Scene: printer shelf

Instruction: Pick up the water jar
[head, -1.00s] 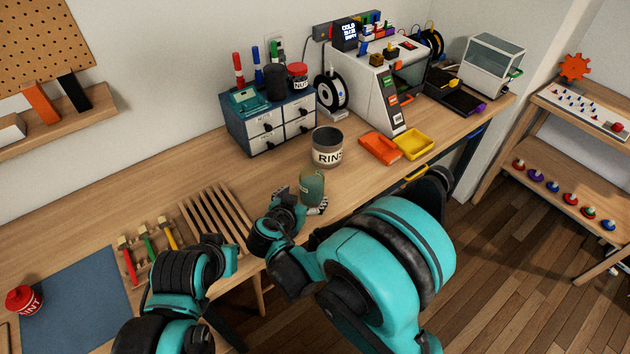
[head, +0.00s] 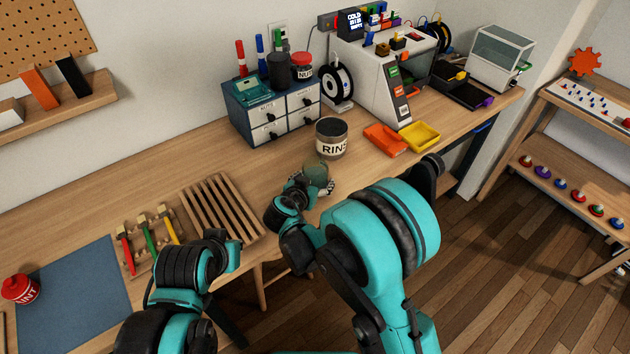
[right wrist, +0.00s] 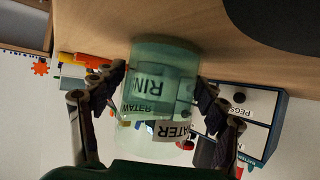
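The water jar (head: 317,171) is a translucent green jar near the front edge of the table, in front of the dark-mouthed rinse jar (head: 331,149). My right gripper (head: 312,187) is around its side. In the right wrist view the jar (right wrist: 165,70) sits between the two fingers of the gripper (right wrist: 160,88), which press against it on both sides. Its label reads WATER, and the rinse jar's lettering shows through it. Whether its base is clear of the table is hard to tell. My left arm is folded at the lower left; its gripper fingers are not visible.
Orange (head: 384,139) and yellow (head: 421,136) trays lie right of the rinse jar. A drawer cabinet (head: 270,117) and a printer (head: 388,85) stand behind. A slatted wooden rack (head: 222,208) lies left of my right gripper. Bare table lies behind the rack.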

